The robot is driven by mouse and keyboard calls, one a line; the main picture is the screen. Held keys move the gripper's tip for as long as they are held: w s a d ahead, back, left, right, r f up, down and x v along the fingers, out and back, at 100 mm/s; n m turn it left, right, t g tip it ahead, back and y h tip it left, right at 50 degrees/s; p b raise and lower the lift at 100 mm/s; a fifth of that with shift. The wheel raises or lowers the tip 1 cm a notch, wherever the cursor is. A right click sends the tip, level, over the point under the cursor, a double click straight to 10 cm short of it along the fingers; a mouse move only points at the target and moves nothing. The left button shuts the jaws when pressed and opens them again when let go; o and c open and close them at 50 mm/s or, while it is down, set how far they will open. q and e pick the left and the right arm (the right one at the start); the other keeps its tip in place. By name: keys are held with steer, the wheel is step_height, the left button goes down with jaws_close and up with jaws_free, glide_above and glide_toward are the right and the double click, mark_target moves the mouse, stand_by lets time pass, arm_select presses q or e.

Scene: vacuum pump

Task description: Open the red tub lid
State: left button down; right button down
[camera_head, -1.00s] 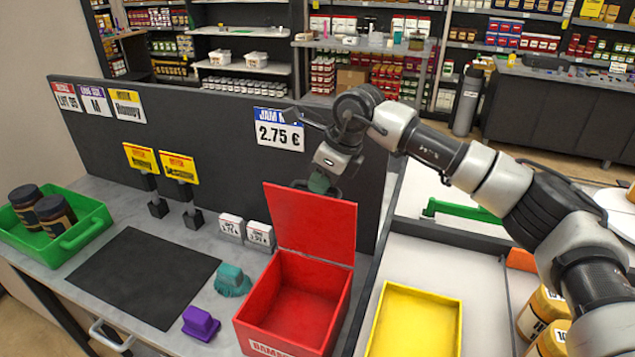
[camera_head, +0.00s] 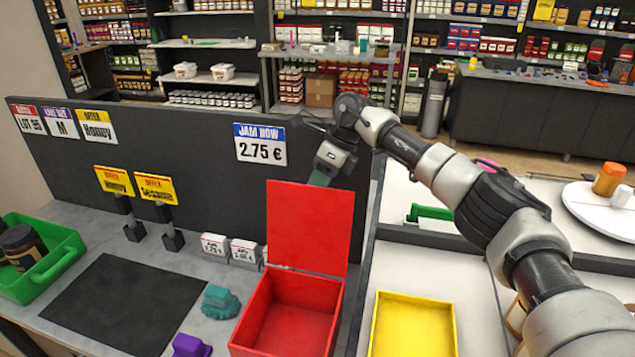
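The red tub (camera_head: 290,315) stands on the grey counter at the lower middle, and its inside shows empty. Its red lid (camera_head: 310,225) is raised, standing nearly upright at the tub's back edge. My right arm comes in from the right, and my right gripper (camera_head: 322,178) points down at the lid's top edge, partly behind it. A dark green piece shows at the gripper's end. The fingertips are hidden by the lid, so I cannot tell whether they touch it or are open. My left gripper is not in view.
A yellow tray (camera_head: 413,330) lies to the right of the tub. A teal object (camera_head: 220,302) and a purple object (camera_head: 190,346) are to its left, beside a black mat (camera_head: 115,305). A green crate (camera_head: 50,270) with dark jars is at far left. A dark partition (camera_head: 190,130) stands behind.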

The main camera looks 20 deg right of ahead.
steer(key=c, duration=1.1)
jaws_free()
steer(key=b+v, duration=0.2)
steer(key=v, duration=0.8)
steer(key=shift+d+r, duration=0.25)
steer(key=shift+r, duration=0.1)
